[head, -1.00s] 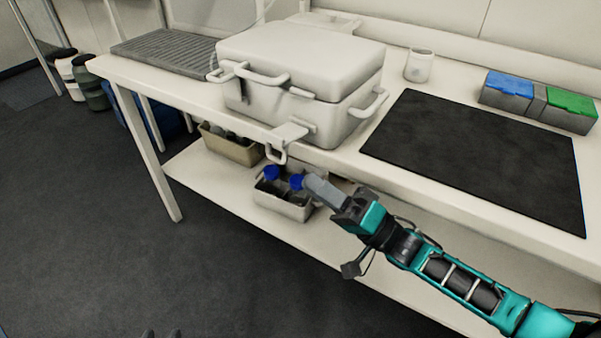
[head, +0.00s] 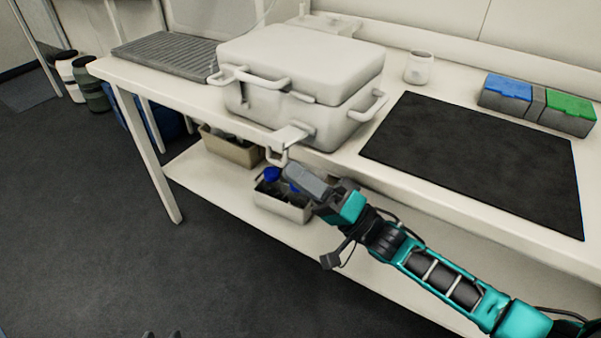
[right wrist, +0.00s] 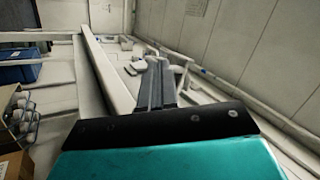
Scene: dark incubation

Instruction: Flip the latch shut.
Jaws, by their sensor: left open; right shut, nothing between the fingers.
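The white case (head: 300,75) stands on the bench with its lid down. Its latch (head: 291,137) sticks out from the lower front over the bench edge, and its loop (head: 277,155) hangs down, swung away from the lid. My right gripper (head: 289,168) is shut and empty, its tips just below and beside the loop. I cannot tell whether they touch. In the right wrist view its closed fingers (right wrist: 156,85) point ahead, and the latch cannot be made out there. My left gripper (head: 161,334) barely shows at the bottom edge, open and away from the case.
A dark mat (head: 480,160) lies right of the case, with a white cup (head: 419,68) and a box with blue and green lids (head: 537,103) behind it. A grey ridged tray (head: 165,50) is at left. A bin with blue-capped bottles (head: 281,206) sits on the shelf below.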

